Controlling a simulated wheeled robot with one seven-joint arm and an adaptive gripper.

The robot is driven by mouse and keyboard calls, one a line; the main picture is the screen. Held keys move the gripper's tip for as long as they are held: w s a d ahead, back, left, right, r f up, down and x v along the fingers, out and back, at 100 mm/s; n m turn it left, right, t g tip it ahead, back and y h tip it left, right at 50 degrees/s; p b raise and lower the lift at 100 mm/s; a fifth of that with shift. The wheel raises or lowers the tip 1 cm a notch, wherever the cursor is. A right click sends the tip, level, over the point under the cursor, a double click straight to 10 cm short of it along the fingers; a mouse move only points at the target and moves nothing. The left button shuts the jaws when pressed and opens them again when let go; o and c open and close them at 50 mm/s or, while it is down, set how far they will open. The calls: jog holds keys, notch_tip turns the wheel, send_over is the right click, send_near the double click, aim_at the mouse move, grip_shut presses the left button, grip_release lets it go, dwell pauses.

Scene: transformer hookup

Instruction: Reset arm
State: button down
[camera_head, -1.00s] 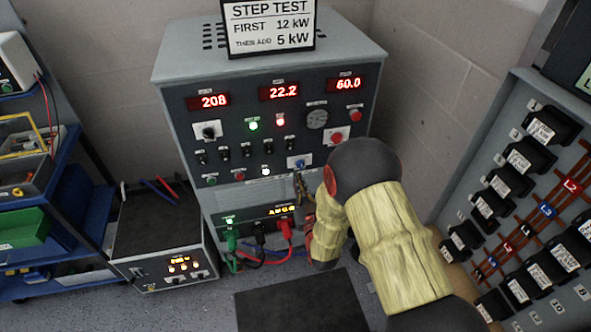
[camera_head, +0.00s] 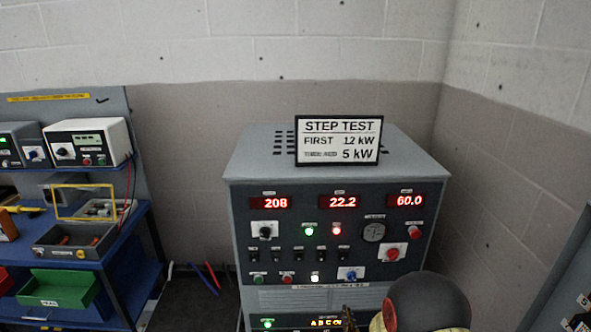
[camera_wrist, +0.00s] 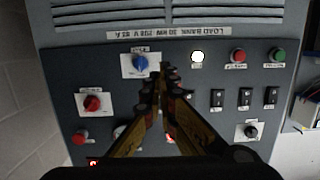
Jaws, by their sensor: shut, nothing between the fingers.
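My gripper (camera_wrist: 163,78) is shut and empty in the wrist view, its fingertips together in front of the load bank's panel, near the blue knob (camera_wrist: 140,63). I cannot tell the gap to the panel. In the head view only a small part of my gripper (camera_head: 348,317) shows at the bottom edge, beside my arm's dark round joint. The grey load bank (camera_head: 340,228) stands upright with red readouts of 208, 22.2 and 60.0. A green, a red and a white lamp glow on it. Its lower part is cut off by the frame.
A step test sign (camera_head: 338,140) stands on the load bank. A blue shelf unit (camera_head: 135,297) at the left holds instruments, a grey tray and a green bin (camera_head: 60,288). Part of a grey cabinet (camera_head: 570,285) shows at the right edge. Block walls stand behind.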

jog(key=s+f+g, duration=0.6)
jog(key=f, duration=0.3)
jog(key=s+r+g, duration=0.3)
jog(key=s+g, duration=0.2)
jog(key=s, duration=0.3)
jog(key=s+v, duration=0.1)
jog(key=v, duration=1.8)
jog(key=s+d+f+v, duration=0.1)
jog(key=v, duration=1.8)
jog(key=shift+s+r+t, duration=0.25)
jog(key=shift+s+t, duration=0.05)
jog(key=shift+s, duration=0.15)
